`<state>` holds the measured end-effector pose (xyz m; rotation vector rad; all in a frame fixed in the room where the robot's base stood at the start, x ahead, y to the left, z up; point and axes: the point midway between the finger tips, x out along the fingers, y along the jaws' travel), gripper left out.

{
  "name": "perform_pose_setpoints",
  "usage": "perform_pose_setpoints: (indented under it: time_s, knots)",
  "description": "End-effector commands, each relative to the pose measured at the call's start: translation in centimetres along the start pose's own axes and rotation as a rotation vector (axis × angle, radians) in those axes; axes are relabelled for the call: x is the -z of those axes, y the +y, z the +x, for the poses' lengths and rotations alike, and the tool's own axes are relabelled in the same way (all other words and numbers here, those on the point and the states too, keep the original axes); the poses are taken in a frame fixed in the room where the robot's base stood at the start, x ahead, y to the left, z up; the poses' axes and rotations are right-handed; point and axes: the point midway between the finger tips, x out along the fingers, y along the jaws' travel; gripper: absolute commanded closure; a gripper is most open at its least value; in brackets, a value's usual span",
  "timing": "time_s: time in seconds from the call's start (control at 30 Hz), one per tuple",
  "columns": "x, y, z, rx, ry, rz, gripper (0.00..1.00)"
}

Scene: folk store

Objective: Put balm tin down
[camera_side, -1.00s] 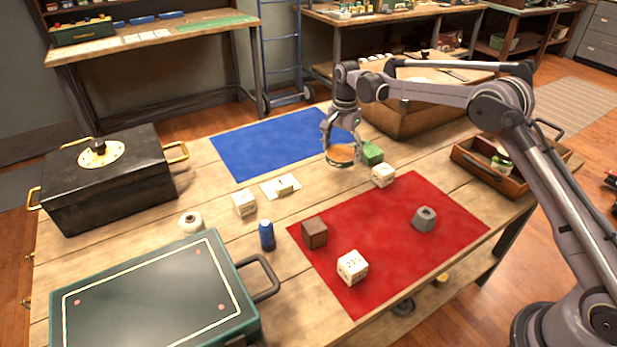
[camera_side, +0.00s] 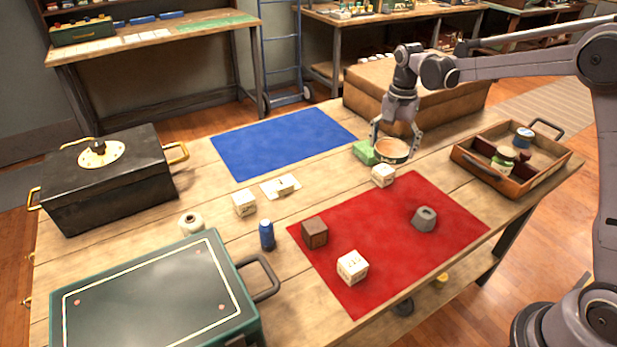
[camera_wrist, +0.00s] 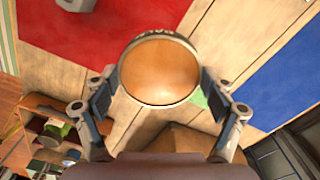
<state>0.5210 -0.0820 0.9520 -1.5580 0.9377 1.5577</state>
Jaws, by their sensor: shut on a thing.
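The balm tin (camera_side: 390,151) is a round tin with an orange-tan top and a dark green side. My gripper (camera_side: 396,143) is shut on it, one finger on each side. In the wrist view the tin (camera_wrist: 160,70) fills the middle between both finger pads of my gripper (camera_wrist: 158,92). Whether its underside touches the table cannot be told.
A red mat (camera_side: 390,240) with several blocks lies in front, a blue mat (camera_side: 280,142) at back left. A wooden tray (camera_side: 470,172) with jars stands right, a large brown box (camera_side: 360,85) behind. Bare tabletop (camera_side: 435,160) lies between the tin and the tray.

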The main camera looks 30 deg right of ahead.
Motion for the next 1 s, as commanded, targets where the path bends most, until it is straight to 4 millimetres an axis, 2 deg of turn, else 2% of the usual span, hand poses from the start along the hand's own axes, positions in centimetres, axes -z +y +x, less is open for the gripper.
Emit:
perform_pose_setpoints:
  time_s: [0.1,0.3,0.5,0.67,1.0]
  knots:
    - [-2.5,2.6,0.0,0.000,0.000,-0.049,0.63]
    - [-5.5,6.0,0.3,0.001,0.000,-0.112,0.63]
    - [-6.9,7.5,0.6,0.001,0.000,-0.141,0.63]
    - [-8.2,6.2,1.7,0.001,0.000,-0.149,0.63]
    - [-12.1,0.9,5.7,0.001,0.000,-0.147,0.63]
